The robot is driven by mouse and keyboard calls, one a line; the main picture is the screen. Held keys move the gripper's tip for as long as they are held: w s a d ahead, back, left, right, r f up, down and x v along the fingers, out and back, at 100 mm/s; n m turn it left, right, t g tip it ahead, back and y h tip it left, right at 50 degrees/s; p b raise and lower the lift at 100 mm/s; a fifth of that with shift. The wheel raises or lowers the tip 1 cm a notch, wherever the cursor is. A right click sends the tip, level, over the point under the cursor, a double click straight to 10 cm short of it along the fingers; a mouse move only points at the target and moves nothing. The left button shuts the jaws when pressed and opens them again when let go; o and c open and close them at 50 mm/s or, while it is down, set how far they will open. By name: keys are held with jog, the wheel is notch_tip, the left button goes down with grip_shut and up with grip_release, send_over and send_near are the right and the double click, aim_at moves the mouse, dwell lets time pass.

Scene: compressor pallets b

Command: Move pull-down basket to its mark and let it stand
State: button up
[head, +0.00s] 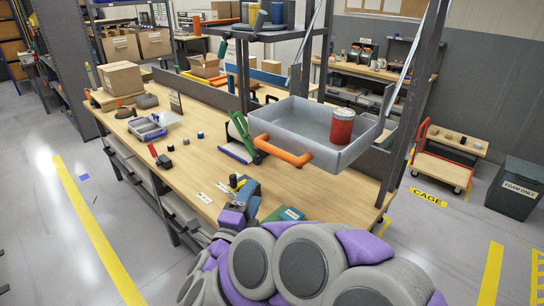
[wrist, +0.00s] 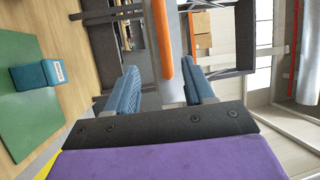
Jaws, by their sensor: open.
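The pull-down basket is a grey tray (head: 290,127) hung on the dark rack above the bench, with an orange handle (head: 282,150) along its near side. A red can (head: 342,127) stands inside it. My gripper (head: 243,184) is low over the bench, below and left of the handle, and apart from it. In the wrist view its blue fingers (wrist: 162,88) are spread and empty. The orange handle (wrist: 163,40) shows there beyond the fingers, in line with the gap between them. I cannot tell which mark belongs to the basket; small labels (head: 205,197) lie on the bench.
The wooden bench (head: 190,165) holds a green clamp-like tool (head: 243,132), a grey parts tray (head: 147,128) and cardboard boxes (head: 120,78). Dark rack posts (head: 410,90) rise beside the basket. A teal box (wrist: 38,75) lies on a green surface (wrist: 25,115).

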jog(key=p, duration=0.6)
send_near(278, 153)
jog(key=w, duration=0.4)
jog(key=shift+h, duration=0.4)
jog(key=x, duration=0.2)
jog(key=b+x, duration=0.1)
jog(key=x, duration=0.4)
jog(key=shift+w+f+b, duration=0.3)
jog(key=shift+w+b, duration=0.05)
jog(key=shift+c, duration=0.3)
grip_shut()
jog(key=shift+d, duration=0.1)
